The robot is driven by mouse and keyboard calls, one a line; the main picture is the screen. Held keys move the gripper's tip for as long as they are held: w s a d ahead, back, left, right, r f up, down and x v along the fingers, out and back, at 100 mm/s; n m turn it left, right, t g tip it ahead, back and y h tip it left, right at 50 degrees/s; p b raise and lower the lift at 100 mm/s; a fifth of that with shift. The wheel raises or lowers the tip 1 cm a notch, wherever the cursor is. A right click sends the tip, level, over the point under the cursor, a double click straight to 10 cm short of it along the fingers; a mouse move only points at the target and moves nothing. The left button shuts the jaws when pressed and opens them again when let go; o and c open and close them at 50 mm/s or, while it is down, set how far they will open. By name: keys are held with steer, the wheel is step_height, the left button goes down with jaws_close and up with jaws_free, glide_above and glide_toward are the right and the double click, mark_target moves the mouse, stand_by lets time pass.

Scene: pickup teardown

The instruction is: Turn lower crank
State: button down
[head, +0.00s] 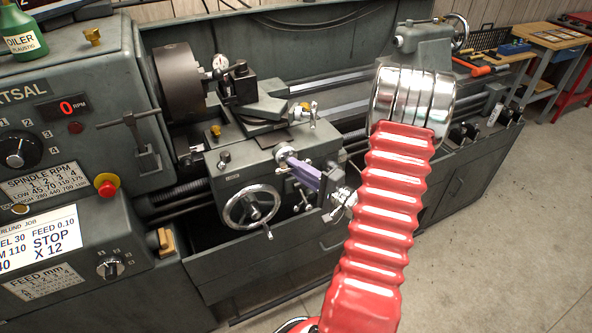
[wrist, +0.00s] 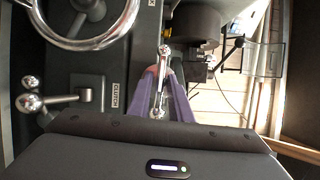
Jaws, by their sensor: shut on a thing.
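The lower crank (head: 284,153) is a small chrome handle on the front of the lathe's carriage, below a smaller upper handle (head: 313,112). In the wrist view the crank (wrist: 163,60) is a slim chrome lever with rounded ends, lying lengthwise between my purple fingers. My gripper (head: 297,168) comes in from the right in the head view and is shut on the crank. In the wrist view my gripper (wrist: 162,82) has a finger on each side of the lever. The exact contact is partly hidden by the fingers.
A large handwheel (head: 251,206) sits on the carriage apron, left of and below my gripper. The chuck (head: 180,82) is at the upper left. A clutch lever (wrist: 50,101) with chrome balls shows in the wrist view. Open floor (head: 500,230) lies to the right.

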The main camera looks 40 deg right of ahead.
steer(key=shift+d+f, duration=0.15)
steer(key=c, duration=2)
jaws_free()
steer(key=shift+o, duration=0.8)
steer(key=shift+s, duration=0.15)
steer(key=s+d, duration=0.1)
steer(key=s, duration=1.2)
steer(key=shift+s+d+f, duration=0.15)
steer(key=shift+s, duration=0.05)
